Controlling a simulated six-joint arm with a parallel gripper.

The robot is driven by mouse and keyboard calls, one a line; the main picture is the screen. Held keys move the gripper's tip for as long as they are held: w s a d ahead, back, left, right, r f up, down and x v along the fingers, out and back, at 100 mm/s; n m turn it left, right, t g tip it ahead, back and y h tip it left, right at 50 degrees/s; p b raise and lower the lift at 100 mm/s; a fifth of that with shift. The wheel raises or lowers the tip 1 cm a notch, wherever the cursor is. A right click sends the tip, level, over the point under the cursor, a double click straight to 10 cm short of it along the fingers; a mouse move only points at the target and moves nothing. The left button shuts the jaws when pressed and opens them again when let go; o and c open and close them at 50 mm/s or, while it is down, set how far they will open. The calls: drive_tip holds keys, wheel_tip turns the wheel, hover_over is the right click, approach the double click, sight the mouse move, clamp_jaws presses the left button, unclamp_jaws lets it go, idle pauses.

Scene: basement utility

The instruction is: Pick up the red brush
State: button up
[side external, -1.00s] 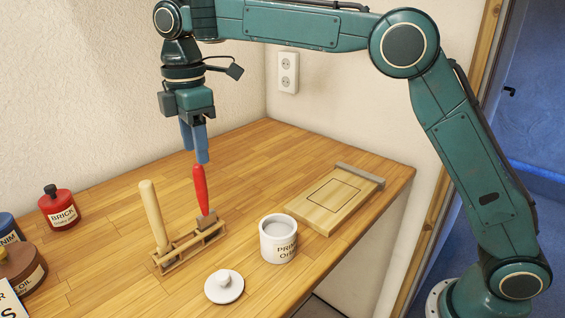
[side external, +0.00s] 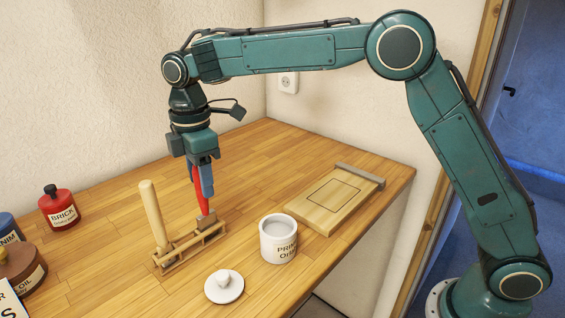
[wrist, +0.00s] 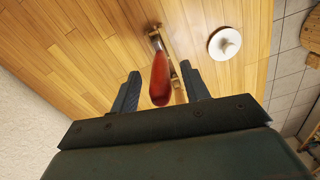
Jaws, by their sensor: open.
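The red brush (side external: 202,195) stands handle up in the right end of a wooden rack (side external: 190,248), with its grey ferrule at the rack. My gripper (side external: 202,180) points down over it, with its blue fingers around the upper part of the red handle. In the wrist view the red brush (wrist: 160,78) lies between the two spread fingers of my gripper (wrist: 160,90), with a gap on each side. The gripper is open. The brush's bristles are hidden.
A brush with a pale wooden handle (side external: 152,212) stands in the rack's left end. A white primer can (side external: 278,240), a white lid (side external: 224,287) and a wooden board (side external: 330,198) are nearby. A red bottle (side external: 59,208) stands at the left. The table behind the rack is clear.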

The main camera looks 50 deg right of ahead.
sight(204, 204)
drive_tip(key=shift+f, duration=1.45)
clamp_jaws()
